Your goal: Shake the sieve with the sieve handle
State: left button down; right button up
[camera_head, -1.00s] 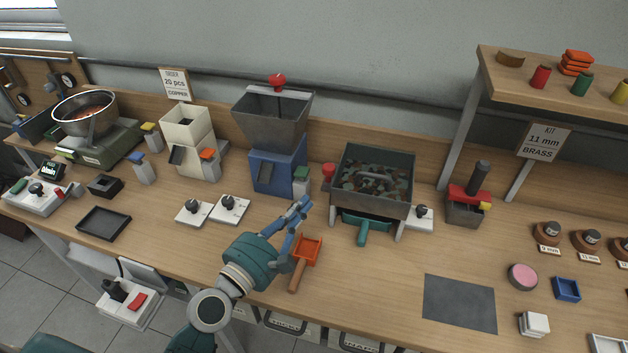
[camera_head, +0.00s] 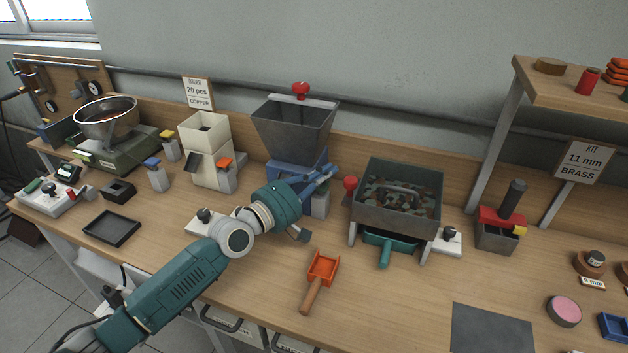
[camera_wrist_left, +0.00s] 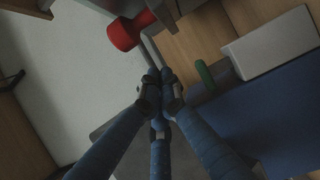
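The sieve (camera_head: 394,218) is a dark grey box on legs right of the blue machine, with mottled pieces and a grey bar inside. A red knob, apparently the sieve handle (camera_head: 351,186), sticks out at its left side. In the left wrist view the red knob (camera_wrist_left: 125,33) lies above and left of the fingertips. My left gripper (camera_head: 327,172) is just left of the knob, apart from it and holding nothing visible. Its blue fingers (camera_wrist_left: 160,85) run close together, but whether they are shut is unclear. My right gripper is not in view.
A teal-handled tray (camera_head: 386,250) sits under the sieve. The blue machine with a grey hopper (camera_head: 293,130) stands behind my left gripper. An orange scoop (camera_head: 320,272) lies in front. A red-topped container (camera_head: 497,232) stands to the right. The table around the scoop is clear.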

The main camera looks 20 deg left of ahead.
aim_at(352, 184)
pick_arm(q)
jog(key=d+p, duration=0.1)
jog(key=s+d+p, duration=0.1)
jog(key=d+p, duration=0.1)
dwell(0.4)
jog(key=shift+f, duration=0.1)
